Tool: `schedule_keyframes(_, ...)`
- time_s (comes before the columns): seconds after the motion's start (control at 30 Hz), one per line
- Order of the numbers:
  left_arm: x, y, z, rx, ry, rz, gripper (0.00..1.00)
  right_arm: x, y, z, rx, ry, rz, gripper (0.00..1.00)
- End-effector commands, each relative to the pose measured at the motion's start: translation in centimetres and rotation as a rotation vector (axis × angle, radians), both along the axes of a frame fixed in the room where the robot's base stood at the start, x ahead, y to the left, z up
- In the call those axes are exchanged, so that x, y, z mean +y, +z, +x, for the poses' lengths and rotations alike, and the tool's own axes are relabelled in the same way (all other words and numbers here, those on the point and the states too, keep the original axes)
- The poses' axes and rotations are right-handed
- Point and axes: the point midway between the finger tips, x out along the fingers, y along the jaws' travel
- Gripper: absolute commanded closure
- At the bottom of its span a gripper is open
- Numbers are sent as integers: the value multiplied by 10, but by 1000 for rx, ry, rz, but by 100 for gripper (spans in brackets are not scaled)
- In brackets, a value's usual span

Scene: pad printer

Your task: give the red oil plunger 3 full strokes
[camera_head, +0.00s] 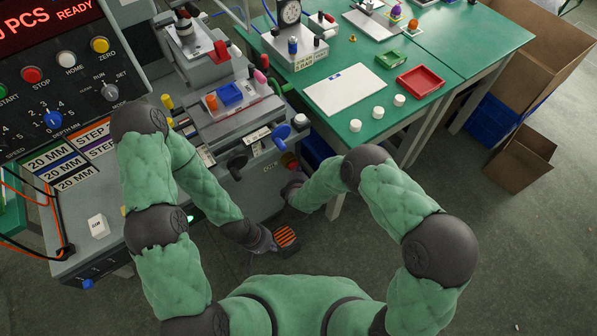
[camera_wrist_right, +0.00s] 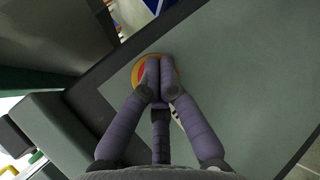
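The red oil plunger (camera_wrist_right: 142,72) with a yellow ring around it sits on the grey machine's front panel in the right wrist view. It also shows in the head view (camera_head: 291,163), small, just beyond my right gripper. My right gripper (camera_wrist_right: 153,62) has its fingers together, and their tips cover much of the plunger. Whether they touch it I cannot tell.
Blue (camera_head: 282,133) and black (camera_head: 237,164) knobs stick out of the machine front above my arms. An orange-striped item (camera_head: 285,236) lies low beside my left gripper. A green table (camera_head: 440,48) with a red tray (camera_head: 419,81) stands to the right.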

Motion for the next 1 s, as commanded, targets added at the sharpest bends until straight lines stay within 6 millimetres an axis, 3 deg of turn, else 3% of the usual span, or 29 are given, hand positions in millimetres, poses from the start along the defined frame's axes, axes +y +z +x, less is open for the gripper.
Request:
schedule_keyframes(0.03, 0, 0, 0, 0, 0, 0, 100, 4, 7, 8, -19, 6, 4, 100)
schedule_keyframes(1.0, 0, 0, 0, 0, 0, 0, 100, 13, 10, 18, -19, 10, 6, 100)
